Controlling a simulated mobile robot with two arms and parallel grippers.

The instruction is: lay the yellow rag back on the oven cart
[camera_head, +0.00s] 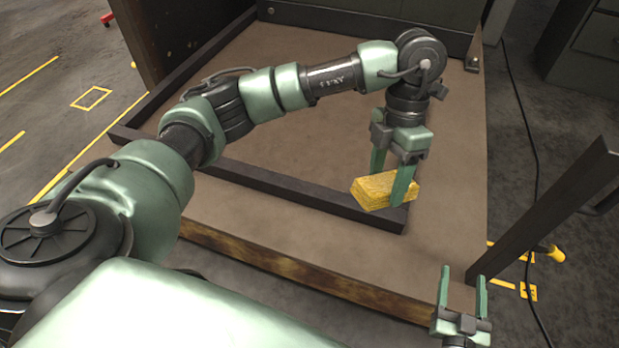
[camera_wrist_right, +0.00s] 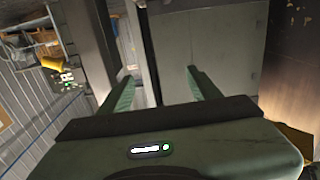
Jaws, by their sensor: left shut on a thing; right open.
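The yellow rag (camera_head: 373,192) is a folded, thick pad in the head view. My left gripper (camera_head: 391,190) points down and is shut on it, with a finger on each side. The rag is over the near right corner of the dark raised frame on the oven cart (camera_head: 440,200), a brown flat deck. Whether the rag touches the frame or hangs just above it, I cannot tell. My right gripper (camera_head: 461,285) is open and empty, low at the right, beyond the cart's near edge. Its two fingers also show spread in the right wrist view (camera_wrist_right: 158,88).
A dark upright handle post (camera_head: 550,210) stands at the cart's near right corner, close to my right gripper. A dark cabinet wall (camera_head: 390,12) closes the back of the deck. A black cable (camera_head: 526,130) runs along the floor at right. The deck inside the frame is bare.

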